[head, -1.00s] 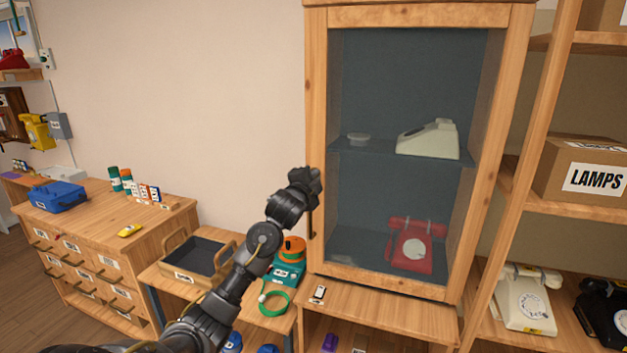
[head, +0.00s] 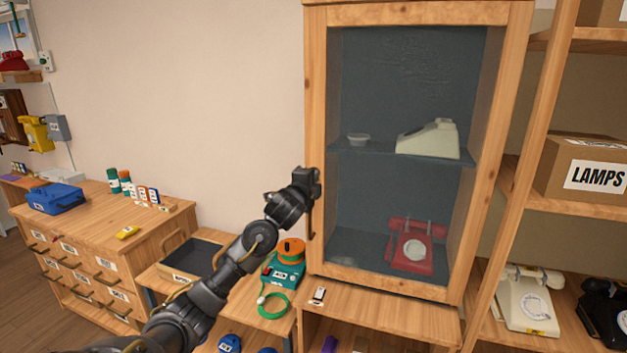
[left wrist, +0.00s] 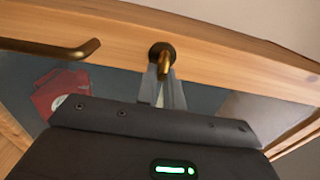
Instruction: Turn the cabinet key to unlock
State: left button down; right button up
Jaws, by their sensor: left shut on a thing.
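The glass-fronted wooden cabinet (head: 315,90) stands in the middle of the head view with its door closed. My left gripper (head: 316,184) is at the door's left frame, about mid-height. In the left wrist view, the small brass key (left wrist: 163,58) sticks out of a round brass lock plate on the wooden frame. The fingers of my left gripper (left wrist: 162,82) are shut on the key. In the head view the gripper hides the key and lock. A dark door handle (head: 310,221) hangs just below the gripper; it shows as a brass bar in the wrist view (left wrist: 55,48). My right gripper is out of view.
Inside the cabinet are a red dial phone (head: 414,245), a cream phone casing (head: 428,139) and a small bowl (head: 358,139). A tray (head: 190,258) and a teal device (head: 286,272) sit on the low table at left. Open shelves with a LAMPS box (head: 590,178) stand at right.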

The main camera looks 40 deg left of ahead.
pick_arm(q)
jog(key=c, duration=1.5)
grip_release()
jog(key=shift+s, duration=0.1)
jog(key=b+v, duration=0.2)
jog(key=v, duration=0.8)
jog(key=shift+s+d, duration=0.2)
jog(key=shift+s, duration=0.05)
jog(key=shift+f, duration=0.1)
